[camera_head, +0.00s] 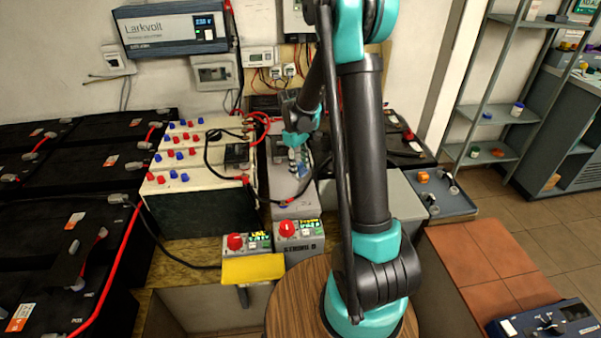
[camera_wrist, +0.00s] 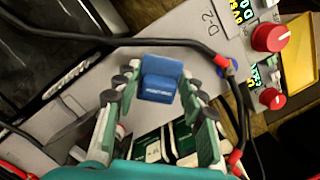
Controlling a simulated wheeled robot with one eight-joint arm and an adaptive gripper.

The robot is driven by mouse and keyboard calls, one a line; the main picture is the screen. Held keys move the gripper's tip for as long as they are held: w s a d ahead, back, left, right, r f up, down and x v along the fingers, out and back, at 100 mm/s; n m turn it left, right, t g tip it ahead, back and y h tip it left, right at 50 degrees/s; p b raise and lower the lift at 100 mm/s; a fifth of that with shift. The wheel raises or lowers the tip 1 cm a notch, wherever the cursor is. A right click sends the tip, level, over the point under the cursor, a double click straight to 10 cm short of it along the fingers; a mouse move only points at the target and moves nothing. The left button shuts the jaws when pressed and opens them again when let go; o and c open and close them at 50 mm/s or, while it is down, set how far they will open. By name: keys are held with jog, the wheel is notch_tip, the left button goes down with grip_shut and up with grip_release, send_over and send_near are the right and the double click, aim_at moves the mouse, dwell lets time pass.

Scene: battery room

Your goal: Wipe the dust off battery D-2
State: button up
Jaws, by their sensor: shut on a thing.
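Battery D-2 (camera_head: 292,190) is a long grey case in the middle of the head view, beside the cream batteries. In the wrist view its grey top (camera_wrist: 200,30) carries the mark "D-2". My gripper (camera_head: 297,150) is low over the far part of this battery. In the wrist view my gripper (camera_wrist: 160,95) is shut on a small blue block (camera_wrist: 160,83) with faint lettering, held between its fingertips over the grey top. I cannot tell whether the block touches the battery. Dust on the case is hard to make out.
A black cable (camera_wrist: 130,41) crosses the grey top close to my fingers. Cream batteries (camera_head: 175,175) with red and blue caps stand at left. Units with red knobs (camera_head: 287,229) and a yellow plate (camera_head: 254,269) are at the near end. A grey tray (camera_head: 449,203) lies at right.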

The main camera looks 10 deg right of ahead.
jog(key=shift+r, duration=1.2)
jog(key=w+d+r+m, duration=0.1)
jog(key=d+r+m, duration=0.15)
jog(key=d, duration=1.25)
notch_tip(320, 180, up, 8)
jog(key=m+y, duration=0.1)
jog(key=m, duration=0.6)
send_over(451, 207)
jog(key=shift+n, duration=0.25)
jog(key=f, duration=2)
jog(key=shift+w, duration=0.2)
jog(key=shift+f, duration=0.15)
jog(key=shift+f, duration=0.1)
